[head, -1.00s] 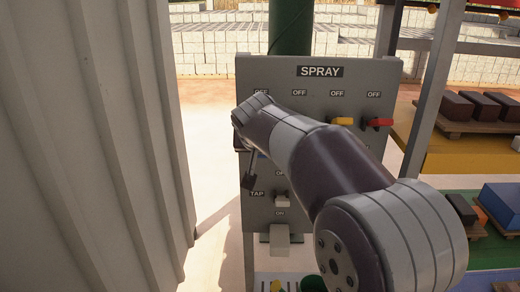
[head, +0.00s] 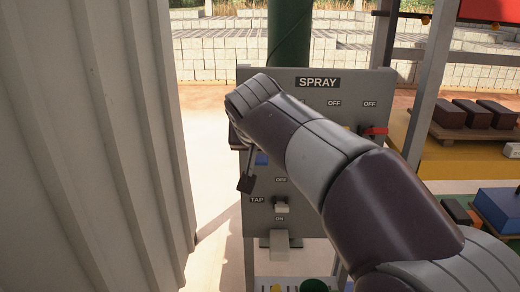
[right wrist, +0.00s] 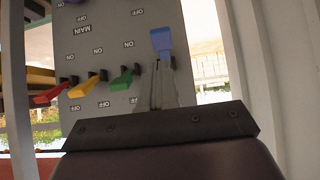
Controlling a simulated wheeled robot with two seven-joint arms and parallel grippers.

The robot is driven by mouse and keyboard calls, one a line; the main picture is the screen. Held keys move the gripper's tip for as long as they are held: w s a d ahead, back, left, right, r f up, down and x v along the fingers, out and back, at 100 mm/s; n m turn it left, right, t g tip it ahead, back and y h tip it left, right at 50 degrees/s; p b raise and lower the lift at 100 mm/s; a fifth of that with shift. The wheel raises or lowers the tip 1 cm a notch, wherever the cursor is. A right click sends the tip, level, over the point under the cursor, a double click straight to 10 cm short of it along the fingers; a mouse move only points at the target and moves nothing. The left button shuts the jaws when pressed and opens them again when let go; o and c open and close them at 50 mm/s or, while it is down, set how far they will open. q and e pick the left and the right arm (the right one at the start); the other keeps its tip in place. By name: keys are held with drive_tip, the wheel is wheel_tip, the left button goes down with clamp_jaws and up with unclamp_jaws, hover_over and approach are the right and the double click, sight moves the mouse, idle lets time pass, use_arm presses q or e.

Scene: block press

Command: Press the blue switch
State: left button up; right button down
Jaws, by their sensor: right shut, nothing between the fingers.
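The blue switch (right wrist: 162,42) is on the grey panel, seen upside down in the right wrist view. Its handle lies level with the neighbouring ON label, unlike the other levers nearer the OFF labels. A blue patch of it shows below my right arm in the head view (head: 262,159). My right gripper (right wrist: 165,66) is shut and empty. Its fingertips are at the switch's base in the picture; I cannot tell if they touch. In the head view a dark gripper part (head: 246,183) hangs beside the panel's left edge. My left gripper is not in view.
The panel (head: 325,71) also has a green lever (right wrist: 122,79), an orange lever (right wrist: 84,86) and a red lever (right wrist: 52,94). A white TAP switch (head: 282,207) is lower down. A ribbed wall (head: 90,150) stands close on the left. Shelves with blocks are on the right.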

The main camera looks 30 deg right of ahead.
drive_tip(key=v, duration=0.2)
drive_tip(key=shift+s+a, duration=0.3)
drive_tip(key=shift+s, duration=0.1)
drive_tip(key=shift+r, duration=0.1)
